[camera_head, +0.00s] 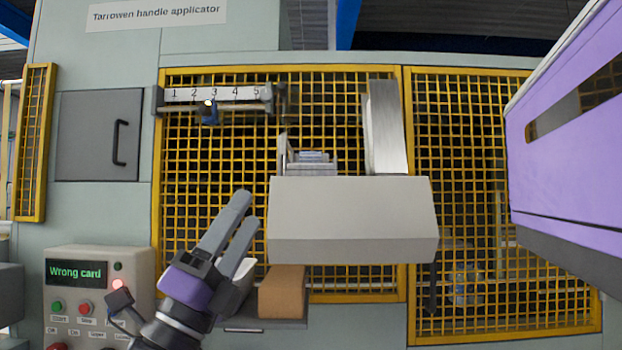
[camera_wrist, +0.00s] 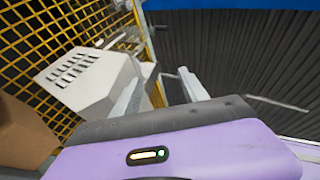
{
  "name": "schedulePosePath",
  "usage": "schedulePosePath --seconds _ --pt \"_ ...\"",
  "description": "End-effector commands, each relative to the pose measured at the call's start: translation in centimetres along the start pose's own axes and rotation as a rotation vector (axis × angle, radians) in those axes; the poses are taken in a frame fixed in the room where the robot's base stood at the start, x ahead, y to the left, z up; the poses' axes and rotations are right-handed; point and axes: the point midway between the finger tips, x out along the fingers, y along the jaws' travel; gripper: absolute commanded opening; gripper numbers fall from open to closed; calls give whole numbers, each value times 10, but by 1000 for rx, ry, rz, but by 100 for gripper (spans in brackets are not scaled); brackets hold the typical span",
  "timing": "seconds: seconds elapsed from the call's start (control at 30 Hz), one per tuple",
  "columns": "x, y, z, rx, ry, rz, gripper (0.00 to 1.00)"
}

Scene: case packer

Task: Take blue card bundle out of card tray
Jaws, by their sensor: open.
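The card tray (camera_head: 283,155) is a small light-grey holder at the top left of the grey machine housing, in front of the yellow mesh. A small stack with a bluish top, seemingly the blue card bundle (camera_head: 312,156), sits in it; its lower part is hidden by tray and housing. My gripper (camera_head: 245,211) is open with nothing between its fingers. In the head view it is below and left of the tray, left of the housing. In the wrist view the open fingers (camera_wrist: 163,92) show, but I cannot make out the tray or bundle there.
The grey housing (camera_head: 352,220) lies right of my gripper. A brown carton (camera_head: 282,293) sits on a low ledge. A control panel (camera_head: 98,258) reads "Wrong card" with a red light lit. A numbered scale (camera_head: 215,95) has a blue slider at 3. Yellow mesh (camera_head: 455,180) stands behind.

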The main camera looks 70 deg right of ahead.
Motion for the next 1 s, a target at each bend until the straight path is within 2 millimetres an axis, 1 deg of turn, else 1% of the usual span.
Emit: schedulePosePath --seconds 0.03,0.2,0.3,0.5,0.7,0.8,0.9,1.0 --pt "19 -4 -3 43 61 31 52" --pt "73 -8 -16 177 241 148 52" --pt "102 -8 -25 260 340 224 52" --pt "152 -5 -44 440 523 389 52" --pt "193 0 -60 625 670 559 52" --pt "208 4 -64 713 725 645 52" --pt "220 9 -64 801 772 752 52" --pt "227 16 -57 885 800 879 52"
